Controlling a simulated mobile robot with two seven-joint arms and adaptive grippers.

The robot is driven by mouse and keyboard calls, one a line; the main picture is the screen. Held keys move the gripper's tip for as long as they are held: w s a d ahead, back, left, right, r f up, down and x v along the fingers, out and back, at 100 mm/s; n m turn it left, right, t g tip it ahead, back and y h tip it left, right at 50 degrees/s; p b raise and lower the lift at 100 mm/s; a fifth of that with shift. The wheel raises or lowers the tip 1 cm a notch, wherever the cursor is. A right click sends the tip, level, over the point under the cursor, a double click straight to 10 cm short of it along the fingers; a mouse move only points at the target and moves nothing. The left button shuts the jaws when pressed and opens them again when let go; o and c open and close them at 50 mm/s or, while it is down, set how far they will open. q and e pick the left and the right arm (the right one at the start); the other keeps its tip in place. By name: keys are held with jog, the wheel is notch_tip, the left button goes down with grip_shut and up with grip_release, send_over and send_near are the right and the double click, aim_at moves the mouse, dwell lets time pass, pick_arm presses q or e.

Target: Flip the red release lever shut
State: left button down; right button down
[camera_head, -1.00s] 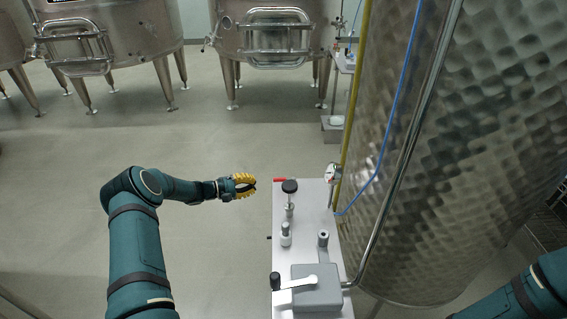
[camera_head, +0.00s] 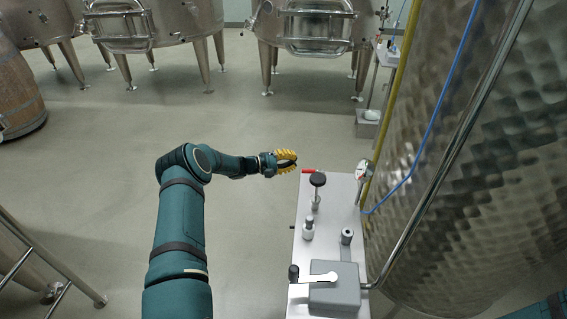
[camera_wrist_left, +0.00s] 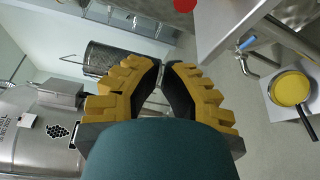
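The red release lever (camera_head: 309,171) lies at the far left corner of the pale bench top in the head view. Part of a round red shape (camera_wrist_left: 185,5), probably the lever's end, shows at the top edge of the left wrist view. My left gripper (camera_head: 296,160), with yellow ribbed fingers, is just left of the lever and slightly farther back. In the left wrist view its fingertips (camera_wrist_left: 165,64) meet or nearly meet, with nothing seen between them. Contact with the lever cannot be made out. My right gripper is out of view.
The narrow bench (camera_head: 300,250) carries a black-knobbed post (camera_head: 317,180), small metal fittings and a grey box (camera_head: 335,291) with a white handle. A gauge (camera_head: 362,171) and a large steel vat (camera_head: 470,170) stand to the right. Open floor (camera_head: 110,170) lies left.

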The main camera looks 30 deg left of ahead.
pick_arm(q)
jog(key=d, duration=0.1)
jog(key=w+d, duration=0.1)
jog(key=d, duration=0.2)
jog(key=shift+w+r, duration=0.15)
jog(key=shift+w, duration=0.2)
jog(key=shift+s+d+r, duration=0.1)
jog(key=shift+s+d, duration=0.4)
jog(key=shift+s, duration=0.35)
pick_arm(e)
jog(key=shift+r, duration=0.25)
pick_arm(q)
jog(key=shift+y, duration=0.3)
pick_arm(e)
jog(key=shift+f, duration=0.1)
pick_arm(q)
jog(key=shift+s+d+n+t, duration=0.1)
jog(key=shift+s+n+t, duration=0.05)
jog(key=shift+n+t, duration=0.15)
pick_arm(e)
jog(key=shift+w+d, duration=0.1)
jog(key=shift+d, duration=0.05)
